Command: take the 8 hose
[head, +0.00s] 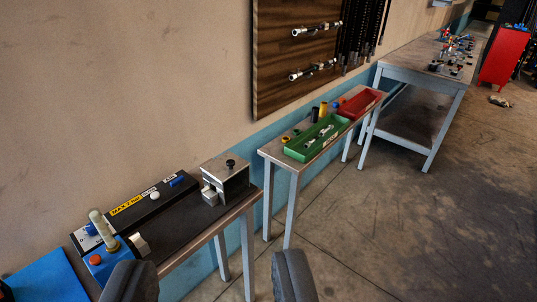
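Several black hoses (360,28) hang at the right part of a brown wooden wall board (275,60). Two silver metal fittings, an upper one (316,29) and a lower one (313,70), stick out across the board. I cannot read any number that marks an 8 hose. My gripper (212,280) is open and empty at the bottom of the view, its two dark fingers wide apart. It is far from the board and the hoses.
A near bench carries a black device (145,205) and a metal clamp block (228,178). A narrow table holds a green tray (314,140) and a red tray (359,104). A larger table (420,78) and red cabinet (504,55) stand farther back. The floor (440,215) at right is mostly clear.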

